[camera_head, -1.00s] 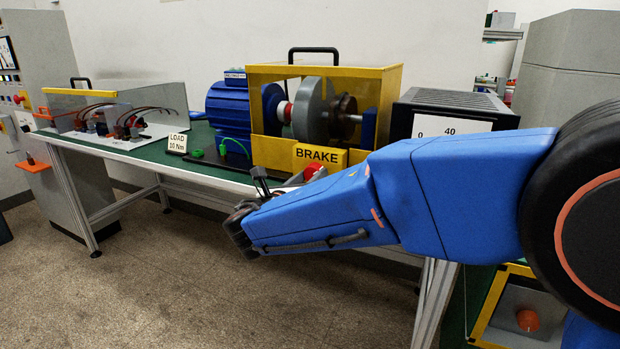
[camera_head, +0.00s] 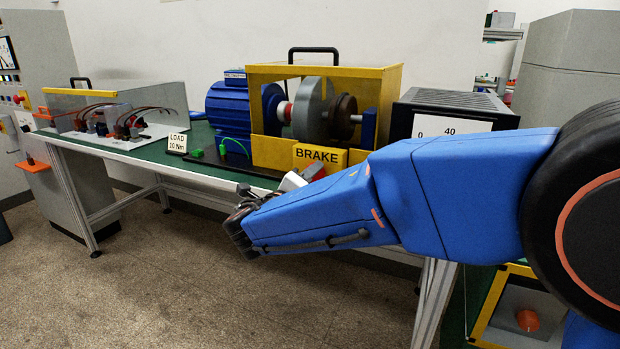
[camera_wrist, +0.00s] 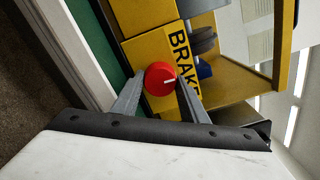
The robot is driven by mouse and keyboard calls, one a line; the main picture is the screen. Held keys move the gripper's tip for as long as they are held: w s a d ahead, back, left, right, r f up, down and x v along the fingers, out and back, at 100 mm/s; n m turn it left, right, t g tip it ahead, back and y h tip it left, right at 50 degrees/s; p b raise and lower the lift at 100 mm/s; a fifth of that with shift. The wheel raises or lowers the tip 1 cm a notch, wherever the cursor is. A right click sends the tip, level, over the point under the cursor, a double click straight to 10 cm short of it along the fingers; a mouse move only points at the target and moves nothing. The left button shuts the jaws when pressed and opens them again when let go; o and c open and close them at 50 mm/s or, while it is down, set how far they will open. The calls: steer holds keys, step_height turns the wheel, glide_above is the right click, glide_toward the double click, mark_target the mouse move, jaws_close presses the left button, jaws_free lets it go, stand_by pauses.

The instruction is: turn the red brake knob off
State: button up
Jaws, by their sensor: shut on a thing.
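The red brake knob (camera_wrist: 159,79) is round with a white line that points to the right in the wrist view. It sits beside the yellow BRAKE label (camera_wrist: 185,62). My gripper (camera_wrist: 160,92) is shut on the knob, with one grey finger on each side of it. In the head view a little of the knob (camera_head: 314,171) shows below the BRAKE label, behind my blue arm. The fingertips are hidden there by my wrist.
The yellow brake frame (camera_head: 391,92) with discs and the blue motor (camera_head: 226,105) stand on the green-topped table (camera_head: 157,149). Open floor lies in front.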

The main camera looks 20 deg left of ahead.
steer(key=shift+f+n, duration=0.15)
steer(key=shift+n, duration=0.25)
steer(key=o, duration=1)
steer(key=shift+o, duration=0.2)
steer(key=shift+s, duration=0.1)
steer(key=s+a, duration=0.1)
steer(key=s, duration=1.6)
steer(key=shift+a, duration=0.15)
steer(key=shift+s, duration=0.1)
